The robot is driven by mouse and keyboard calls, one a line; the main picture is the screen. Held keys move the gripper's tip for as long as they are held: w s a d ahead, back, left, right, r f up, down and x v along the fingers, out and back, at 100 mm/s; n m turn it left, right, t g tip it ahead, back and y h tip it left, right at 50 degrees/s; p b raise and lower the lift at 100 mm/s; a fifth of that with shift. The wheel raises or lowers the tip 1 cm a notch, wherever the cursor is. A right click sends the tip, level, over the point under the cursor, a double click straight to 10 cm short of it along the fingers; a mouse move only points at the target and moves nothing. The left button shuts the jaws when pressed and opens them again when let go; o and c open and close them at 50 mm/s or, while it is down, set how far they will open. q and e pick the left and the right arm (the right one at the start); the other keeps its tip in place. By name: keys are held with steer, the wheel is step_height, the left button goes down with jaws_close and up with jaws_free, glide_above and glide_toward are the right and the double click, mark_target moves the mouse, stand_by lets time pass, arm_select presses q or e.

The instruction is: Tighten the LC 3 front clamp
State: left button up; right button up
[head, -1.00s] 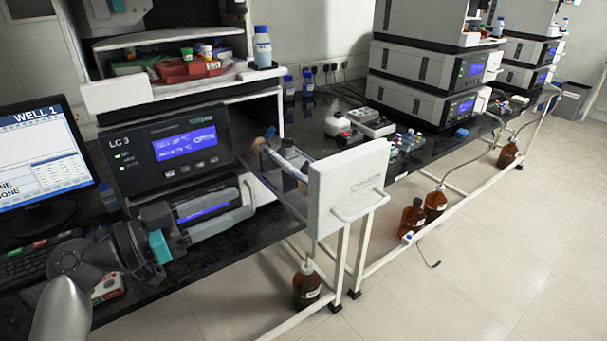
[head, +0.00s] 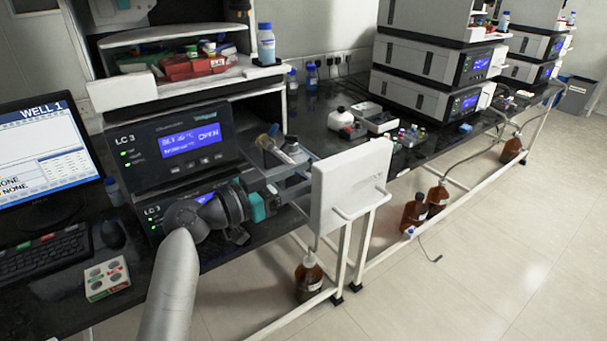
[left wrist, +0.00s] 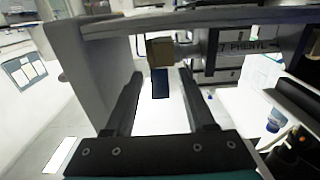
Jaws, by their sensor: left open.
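The LC 3 unit (head: 180,146) has its drawer pulled out behind a white front panel (head: 352,185). My left gripper (head: 298,189) reaches in from the left, just behind that panel. In the left wrist view a tan clamp block (left wrist: 160,52) sits at the panel end of the column (left wrist: 240,42), whose label reads "7 PHENYL". A dark blue lever (left wrist: 160,84) hangs down from the block. It appears between my open left fingers; I see no clear contact. The far clamp (head: 268,138), tan with a blue part, is at the drawer's inner end. My right gripper is out of view.
The panel's handle (head: 362,206) projects at the front. A brown bottle (head: 308,277) stands below the drawer. A monitor (head: 40,165), keyboard (head: 45,262) and small box (head: 107,279) are at left.

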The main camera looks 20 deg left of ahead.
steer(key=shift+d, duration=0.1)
arm_select(q)
steer(key=c, duration=0.4)
jaws_close()
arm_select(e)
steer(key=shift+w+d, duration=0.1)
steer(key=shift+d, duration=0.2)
